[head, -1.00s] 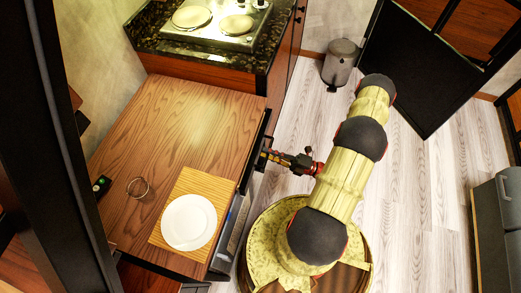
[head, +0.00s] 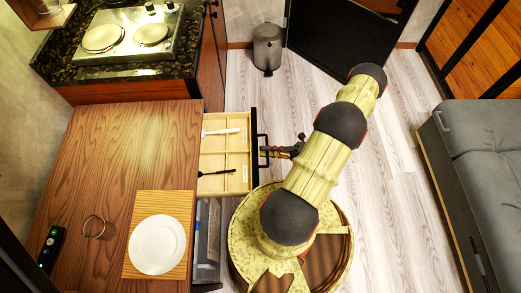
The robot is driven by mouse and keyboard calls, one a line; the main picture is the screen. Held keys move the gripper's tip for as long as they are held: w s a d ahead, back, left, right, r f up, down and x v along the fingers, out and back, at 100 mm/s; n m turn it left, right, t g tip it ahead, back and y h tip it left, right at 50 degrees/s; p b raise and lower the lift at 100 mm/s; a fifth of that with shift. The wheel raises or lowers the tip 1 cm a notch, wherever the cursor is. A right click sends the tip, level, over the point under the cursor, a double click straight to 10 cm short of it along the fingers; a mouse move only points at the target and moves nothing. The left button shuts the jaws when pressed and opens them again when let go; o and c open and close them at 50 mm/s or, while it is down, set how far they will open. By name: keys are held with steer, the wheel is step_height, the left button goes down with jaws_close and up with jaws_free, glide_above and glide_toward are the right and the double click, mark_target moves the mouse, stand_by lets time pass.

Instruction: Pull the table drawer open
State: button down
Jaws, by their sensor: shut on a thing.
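The wooden table (head: 115,150) fills the left of the head view. Its drawer (head: 236,160) stands well out from the right side and shows a pale wooden inside with several compartments. A white utensil (head: 221,131) lies in an upper compartment and a black utensil (head: 216,172) lies lower down. The drawer has a dark front with a black bar handle (head: 262,139). My gripper (head: 268,152) is at the handle, shut on it. The fingertips are small and partly hard to make out against the dark handle.
A white plate (head: 158,245) on a bamboo mat (head: 184,205), a ring (head: 94,227) and a black device (head: 50,250) are on the table. A stove (head: 130,37) stands behind. A bin (head: 267,48) and a grey sofa (head: 485,150) stand around open floor (head: 385,190).

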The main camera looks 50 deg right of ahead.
steer(key=shift+s+f, duration=0.1)
stand_by(0.3)
steer(key=c, duration=2.1)
jaws_free()
steer(key=shift+d, duration=0.1)
steer(key=shift+o, duration=0.3)
steer(key=v, duration=1.2)
